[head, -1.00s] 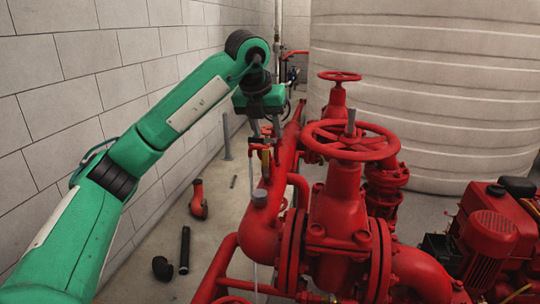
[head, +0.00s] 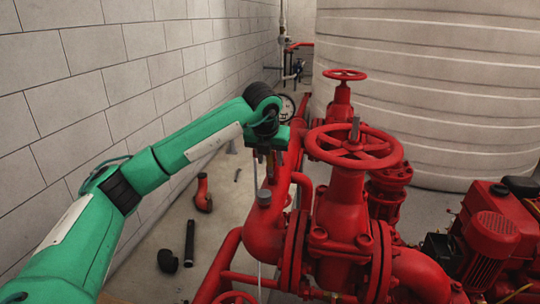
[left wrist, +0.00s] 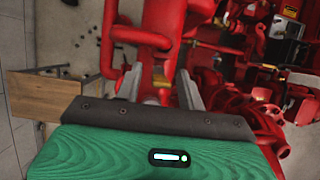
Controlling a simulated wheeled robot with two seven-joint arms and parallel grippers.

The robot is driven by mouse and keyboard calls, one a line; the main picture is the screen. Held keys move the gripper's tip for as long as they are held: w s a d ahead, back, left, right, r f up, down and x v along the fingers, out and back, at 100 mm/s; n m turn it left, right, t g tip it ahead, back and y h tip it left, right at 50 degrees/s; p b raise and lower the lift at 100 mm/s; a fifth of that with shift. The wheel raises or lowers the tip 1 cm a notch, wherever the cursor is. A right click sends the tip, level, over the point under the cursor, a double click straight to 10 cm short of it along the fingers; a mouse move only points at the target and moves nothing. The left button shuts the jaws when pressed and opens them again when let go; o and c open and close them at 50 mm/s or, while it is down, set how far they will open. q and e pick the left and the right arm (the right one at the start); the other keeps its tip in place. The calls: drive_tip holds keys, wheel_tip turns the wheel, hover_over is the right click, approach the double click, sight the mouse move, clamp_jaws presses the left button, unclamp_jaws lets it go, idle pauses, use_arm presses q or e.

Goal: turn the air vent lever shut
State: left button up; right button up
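My left gripper (head: 266,172) points down over the red pipe left of the big valve in the head view. My arm and gripper hide the air vent there. In the left wrist view my left gripper (left wrist: 161,72) is open, its two grey fingers apart. A small brass-yellow piece (left wrist: 160,76), which looks like part of the air vent, shows between the fingers with red beneath it. I cannot make out the lever itself or its angle, nor whether a finger touches it. My right gripper is in neither view.
A large red valve with a handwheel (head: 354,146) stands just right of my gripper. A pressure gauge (head: 286,108) is behind my wrist. A block wall (head: 120,80) is on the left, and loose pipe parts (head: 189,240) lie on the floor. A red engine (head: 490,230) is at right.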

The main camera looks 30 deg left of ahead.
use_arm(q)
drive_tip(key=shift+w+f, duration=0.15)
drive_tip(key=shift+f, duration=0.25)
drive_tip(key=shift+c, duration=0.5)
clamp_jaws()
